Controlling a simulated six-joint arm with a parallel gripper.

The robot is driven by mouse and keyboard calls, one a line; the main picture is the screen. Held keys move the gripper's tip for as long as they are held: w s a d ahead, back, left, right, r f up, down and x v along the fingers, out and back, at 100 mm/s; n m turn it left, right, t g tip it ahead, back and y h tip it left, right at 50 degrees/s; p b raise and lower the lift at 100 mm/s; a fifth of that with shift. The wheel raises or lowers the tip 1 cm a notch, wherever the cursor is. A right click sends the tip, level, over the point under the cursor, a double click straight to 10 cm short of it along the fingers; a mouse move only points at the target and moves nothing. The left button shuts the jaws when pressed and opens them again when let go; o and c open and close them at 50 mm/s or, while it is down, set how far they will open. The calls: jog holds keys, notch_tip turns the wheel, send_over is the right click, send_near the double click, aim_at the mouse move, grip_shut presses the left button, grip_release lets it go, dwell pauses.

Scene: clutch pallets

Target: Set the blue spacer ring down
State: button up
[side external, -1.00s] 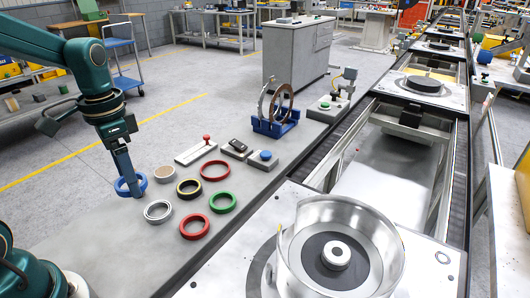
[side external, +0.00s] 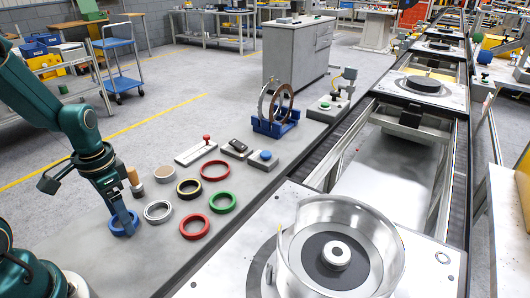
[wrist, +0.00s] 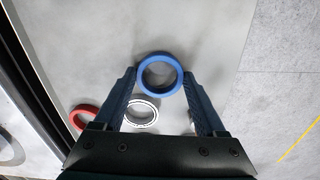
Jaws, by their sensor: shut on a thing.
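The blue spacer ring (side external: 123,234) is at the left part of the grey bench, low at the bench top. I cannot tell whether it touches the surface. My gripper (side external: 124,217) points down and is shut on the ring. In the wrist view my gripper (wrist: 159,76) has one fingertip on each side of the blue ring (wrist: 160,93), which looks level between them. The ring's far side is partly hidden by the fingers in the side view.
A silver ring (side external: 158,219), black-and-yellow ring (side external: 189,196), red ring (side external: 195,236) and green ring (side external: 222,210) lie to the right. A wooden-handled item (side external: 134,180) stands behind my gripper. The bench (side external: 150,265) is clear in front.

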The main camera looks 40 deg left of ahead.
jog(key=shift+f, duration=0.15)
jog(key=o, duration=1.4)
notch_tip(320, 180, up, 11)
jog(key=s+d+r+t, duration=0.1)
jog(key=d+r+t, duration=0.1)
jog(key=d, duration=0.4)
jog(key=s+d+r+n+t, duration=0.1)
jog(key=s+d+r+t, duration=0.1)
jog(key=d, duration=0.5)
jog(key=shift+r+t, duration=0.15)
jog(key=shift+t, duration=0.65)
